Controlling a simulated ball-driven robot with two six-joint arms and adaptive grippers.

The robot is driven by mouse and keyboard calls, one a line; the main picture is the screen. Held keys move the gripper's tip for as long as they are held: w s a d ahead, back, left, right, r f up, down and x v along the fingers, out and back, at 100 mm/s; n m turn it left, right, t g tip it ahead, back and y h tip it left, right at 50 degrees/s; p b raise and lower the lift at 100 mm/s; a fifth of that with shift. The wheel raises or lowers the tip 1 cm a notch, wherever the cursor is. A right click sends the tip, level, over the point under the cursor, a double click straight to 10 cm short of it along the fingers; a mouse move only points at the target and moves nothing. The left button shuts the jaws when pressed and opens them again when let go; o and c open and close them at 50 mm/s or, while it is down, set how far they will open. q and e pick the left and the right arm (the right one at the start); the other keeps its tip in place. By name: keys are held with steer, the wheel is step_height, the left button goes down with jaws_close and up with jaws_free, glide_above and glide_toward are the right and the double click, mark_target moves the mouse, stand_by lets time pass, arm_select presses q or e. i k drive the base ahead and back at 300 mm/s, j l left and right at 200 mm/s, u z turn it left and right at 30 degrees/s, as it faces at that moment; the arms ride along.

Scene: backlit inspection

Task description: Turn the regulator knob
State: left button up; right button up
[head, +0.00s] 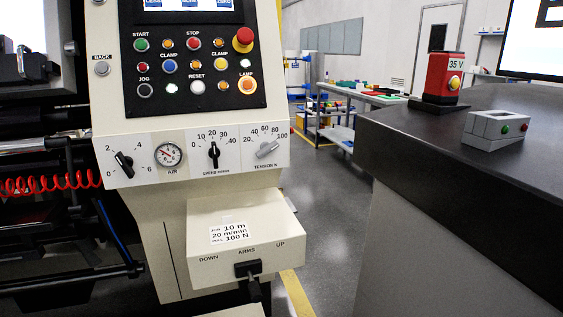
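A black pointer knob (124,161) with a 0 to 6 scale sits at the left end of the control panel's lower strip. It is beside a round gauge (168,154) marked AIR. The knob lies tilted, its upper end toward the upper left; its exact reading is too small to tell. Further right are a black knob marked SPEED (214,152) and a grey knob marked TENSION (267,149). No knob is clearly labelled as the regulator. Neither of my grippers shows in the head view.
Above the knobs is a black button panel (200,107) with a red mushroom button (243,39). Below, a box (205,215) juts out with a black ARMS lever (248,269). A dark counter (470,165) stands at right. Red coiled hose (50,184) hangs at left.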

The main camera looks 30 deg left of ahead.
mark_target(126, 163)
steer(key=u, duration=1.9)
